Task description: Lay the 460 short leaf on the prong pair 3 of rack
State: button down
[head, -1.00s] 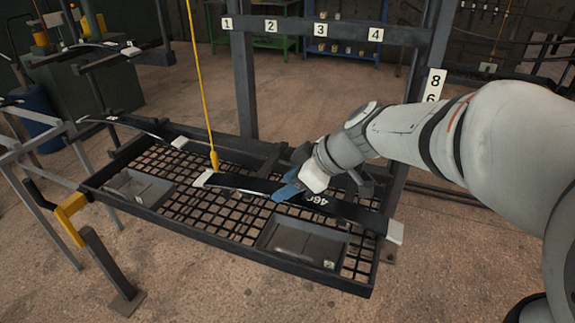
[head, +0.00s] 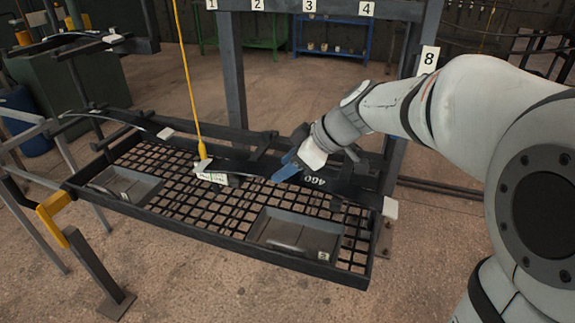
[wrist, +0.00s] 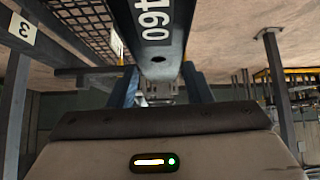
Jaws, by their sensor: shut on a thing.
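The 460 short leaf (head: 345,188) is a dark, slightly curved strip with white "460" lettering and a pale block at its right end. My gripper (head: 287,171) has blue fingers and is shut on the leaf near its middle. The leaf is held over the rear part of the rack's mesh tray. In the wrist view the leaf (wrist: 157,55) runs between the two fingers (wrist: 160,90). The rack's upper beam carries number plates; plate 3 (head: 309,6) shows there. A plate 3 also shows in the wrist view (wrist: 22,28). My arm partly hides the prongs behind the leaf.
The mesh tray (head: 190,222) holds two grey bins, left (head: 125,186) and right (head: 295,235). A yellow cord (head: 190,80) with a tag hangs in front of the rack. Rack posts (head: 233,80) stand behind. A yellow-topped stand (head: 55,204) is at left.

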dwell(0.4)
jog(key=c, duration=0.9)
grip_release()
jog(key=shift+c, duration=0.2)
jog(key=o, duration=0.3)
jog(key=shift+f, duration=0.2)
jog(key=v, duration=0.8)
jog(key=s+d+m+h+p, duration=0.4)
jog(key=s+d+m+p, duration=0.1)
jog(key=s+m+p, duration=0.2)
jog(key=s+d+m+h+p, duration=0.3)
jog(key=s+d+m+p, duration=0.2)
jog(key=s+m+p, duration=0.1)
jog(key=s+m, duration=0.1)
jog(key=s, duration=0.1)
jog(key=shift+s+m+h+p, duration=0.3)
jog(key=shift+s+h+p, duration=0.05)
jog(key=shift+s+h, duration=0.05)
